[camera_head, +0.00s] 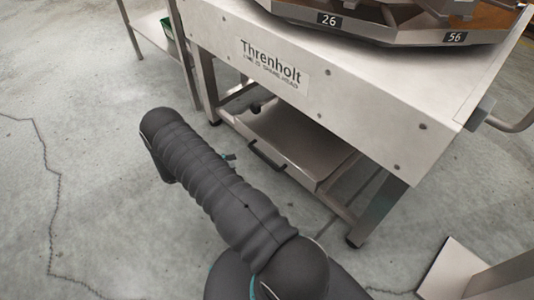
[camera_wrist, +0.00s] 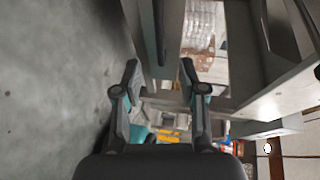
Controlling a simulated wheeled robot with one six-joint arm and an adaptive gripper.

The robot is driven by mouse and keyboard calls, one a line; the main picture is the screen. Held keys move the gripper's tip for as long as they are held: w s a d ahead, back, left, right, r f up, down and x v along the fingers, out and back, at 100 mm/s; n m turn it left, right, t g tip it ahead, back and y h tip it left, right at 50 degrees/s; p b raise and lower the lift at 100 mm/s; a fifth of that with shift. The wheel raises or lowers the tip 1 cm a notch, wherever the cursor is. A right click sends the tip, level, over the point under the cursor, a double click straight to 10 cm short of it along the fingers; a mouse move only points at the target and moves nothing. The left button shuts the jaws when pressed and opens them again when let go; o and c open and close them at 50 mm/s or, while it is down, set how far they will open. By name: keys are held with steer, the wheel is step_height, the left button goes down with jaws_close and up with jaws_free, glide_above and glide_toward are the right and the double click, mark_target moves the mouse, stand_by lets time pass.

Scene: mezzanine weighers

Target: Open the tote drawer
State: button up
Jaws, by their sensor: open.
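The tote drawer (camera_head: 300,143) is a low, shallow grey metal drawer under the Threnholt machine (camera_head: 215,28). A dark bar handle (camera_head: 267,157) is on its front. It looks shut or nearly so; I cannot tell exactly. My arm hides most of my gripper in the head view, a little left of the handle. In the wrist view, my gripper (camera_wrist: 159,78) has its two fingers apart with nothing between the tips. A dark upright bar (camera_wrist: 159,30) lies beyond the gap between them; it may be the handle. I see no contact.
The machine's legs (camera_head: 378,210) stand either side of the drawer. A grey side table (camera_head: 150,30) with a green bin (camera_head: 167,33) is at the back left. A pale panel (camera_head: 455,268) stands at the lower right. The concrete floor left of the machine is clear.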

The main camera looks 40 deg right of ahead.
mark_target(260, 157)
steer(key=x, duration=1.3)
steer(key=shift+s+d+f+p, duration=0.15)
steer(key=shift+d+p, duration=0.2)
jaws_close()
